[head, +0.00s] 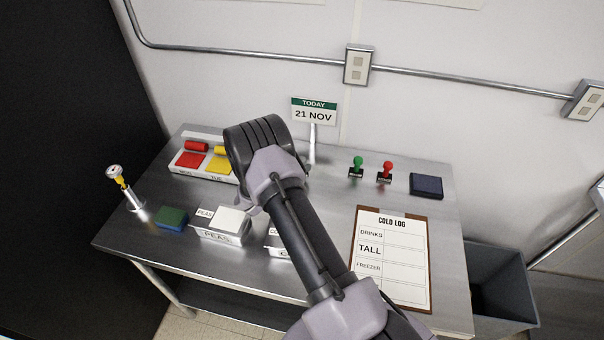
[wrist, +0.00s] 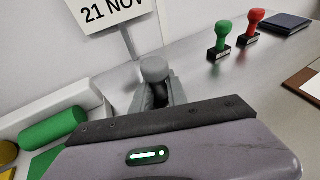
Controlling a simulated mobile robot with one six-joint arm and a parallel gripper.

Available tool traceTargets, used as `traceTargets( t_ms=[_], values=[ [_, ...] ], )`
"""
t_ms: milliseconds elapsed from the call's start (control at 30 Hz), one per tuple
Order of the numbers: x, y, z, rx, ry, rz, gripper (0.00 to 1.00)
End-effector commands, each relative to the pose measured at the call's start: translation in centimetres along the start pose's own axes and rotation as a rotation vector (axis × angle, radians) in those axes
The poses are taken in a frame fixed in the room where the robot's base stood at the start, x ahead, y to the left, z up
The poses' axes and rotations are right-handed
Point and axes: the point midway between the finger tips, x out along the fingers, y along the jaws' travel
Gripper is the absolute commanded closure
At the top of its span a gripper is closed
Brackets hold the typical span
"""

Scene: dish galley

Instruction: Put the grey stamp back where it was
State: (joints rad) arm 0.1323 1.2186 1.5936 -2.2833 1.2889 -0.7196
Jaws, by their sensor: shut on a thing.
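In the wrist view the grey stamp (wrist: 154,70), with a round grey knob on a dark stem, is between the fingers of my gripper (wrist: 159,95), which is shut on it. The stamp's base is hidden, so I cannot tell whether it touches the table. A green stamp (head: 357,164) and a red stamp (head: 386,171) stand upright side by side on the table, left of a dark blue ink pad (head: 426,186). In the head view my arm hides the gripper and the grey stamp.
The steel table (head: 335,215) carries a date sign (head: 314,112) on a post close by the gripper. A tray with coloured blocks (head: 180,169), white-lidded tubs (head: 232,222) and a sponge (head: 171,217) are left. A Cold Log clipboard (head: 391,260) lies right.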

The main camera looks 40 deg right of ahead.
Motion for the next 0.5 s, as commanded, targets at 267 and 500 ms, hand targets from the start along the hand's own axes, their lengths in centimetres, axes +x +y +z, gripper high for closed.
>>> traceTargets(
  t_ms=[267, 500],
  values=[
    [0.8, 0.1, -2.3, 0.0, -0.001, -0.001, 1.0],
    [0.9, 0.0, -2.6, -0.001, 0.0, -0.001, 0.76]
  ],
)
